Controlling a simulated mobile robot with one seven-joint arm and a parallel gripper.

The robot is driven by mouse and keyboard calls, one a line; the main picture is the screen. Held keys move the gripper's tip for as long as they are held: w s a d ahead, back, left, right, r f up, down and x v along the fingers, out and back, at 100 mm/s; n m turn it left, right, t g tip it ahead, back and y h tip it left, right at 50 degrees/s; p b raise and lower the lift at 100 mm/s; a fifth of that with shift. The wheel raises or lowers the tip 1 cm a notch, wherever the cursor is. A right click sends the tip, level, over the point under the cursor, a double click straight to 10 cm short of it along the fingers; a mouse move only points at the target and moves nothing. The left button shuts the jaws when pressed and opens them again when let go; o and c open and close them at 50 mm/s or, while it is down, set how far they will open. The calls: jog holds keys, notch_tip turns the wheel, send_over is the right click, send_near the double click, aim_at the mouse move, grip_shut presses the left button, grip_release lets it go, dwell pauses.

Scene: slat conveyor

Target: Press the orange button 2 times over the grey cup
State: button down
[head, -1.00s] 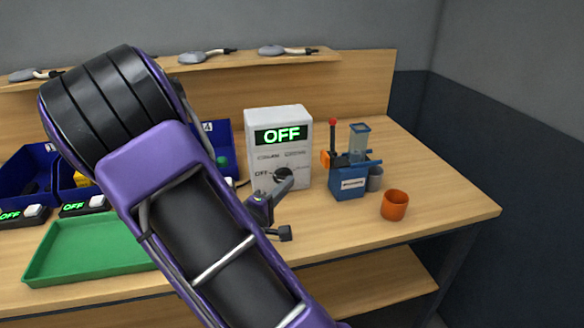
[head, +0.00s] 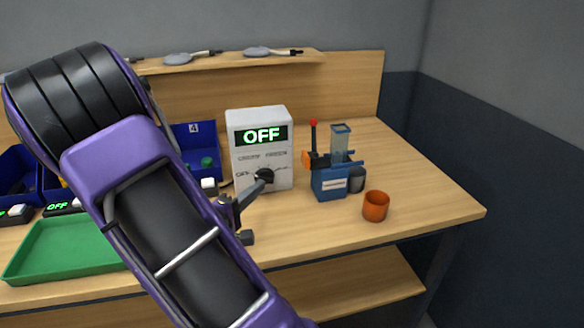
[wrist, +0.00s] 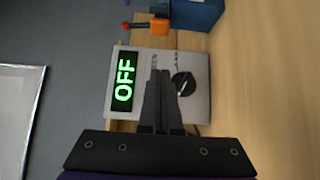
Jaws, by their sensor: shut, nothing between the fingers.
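A blue dispenser (head: 330,184) with a clear hopper and a red-tipped lever stands on the bench, right of the white box. An orange block (head: 309,160), which looks like the button, sits on its left side; it also shows at the top of the wrist view (wrist: 160,27). The grey cup (head: 357,180) stands upright close against the dispenser's right side, partly hidden by it. My gripper (head: 266,178) is shut and empty, left of the dispenser. In the wrist view its fingertips (wrist: 160,76) overlap the white box's face beside the dial; contact cannot be told.
The white box (head: 279,150) reads OFF and has a black dial (head: 264,176). An orange cup (head: 376,206) stands front right of the dispenser. A green tray (head: 62,250) and blue bins (head: 200,148) lie left. The bench's right end is clear.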

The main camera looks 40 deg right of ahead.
aim_at(315, 164)
jog(key=shift+s+d+b+x, duration=0.2)
jog(key=shift+s+x, duration=0.25)
jog(key=shift+x, duration=1.7)
jog(key=shift+s+d+b+x, duration=0.15)
jog(key=shift+s+x, duration=0.3)
jog(key=shift+x, duration=1.7)
jog(key=shift+s+d+b+x, duration=0.15)
jog(key=shift+s+x, duration=0.25)
jog(key=shift+x, duration=1.7)
jog(key=s+d, duration=0.1)
jog(key=d, duration=0.2)
jog(key=s+d, duration=0.1)
jog(key=shift+s+d+p, duration=0.2)
jog(key=shift+s+p, duration=0.1)
jog(key=shift+p, duration=0.1)
jog(key=shift+s+d, duration=0.1)
jog(key=shift+s, duration=0.05)
